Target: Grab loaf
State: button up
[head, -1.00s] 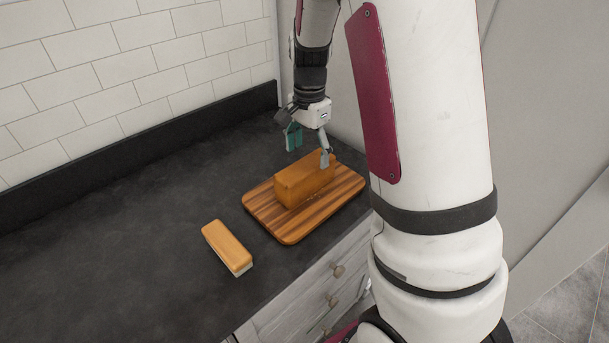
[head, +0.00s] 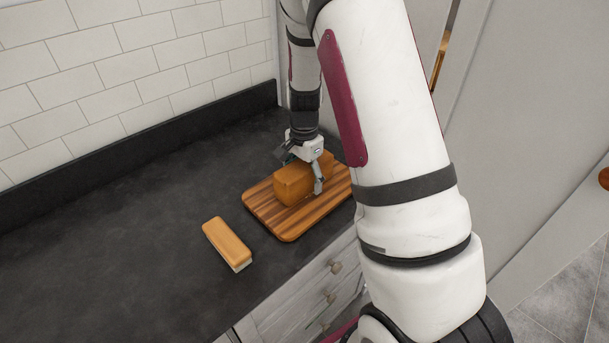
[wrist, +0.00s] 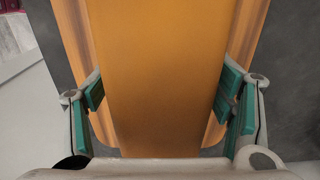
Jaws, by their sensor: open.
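The loaf (head: 293,187) is a golden-brown block lying on a striped wooden cutting board (head: 268,220) on the dark counter. My gripper (head: 303,172) is low over the loaf's far right part, with one finger on the near side; the far finger is mostly hidden behind the loaf. In the wrist view the loaf (wrist: 165,70) fills the middle, between the teal pads of my gripper (wrist: 165,110).
A second, smaller tan-topped block with a pale underside (head: 227,243) lies on the counter (head: 130,240) left of the board. A tiled wall (head: 130,70) stands behind. Drawers (head: 300,295) are below the front edge. The left of the counter is clear.

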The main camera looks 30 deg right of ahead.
jog(key=shift+c, duration=0.6)
jog(key=c, duration=1.4)
jog(key=shift+r, duration=0.1)
jog(key=shift+c, duration=0.2)
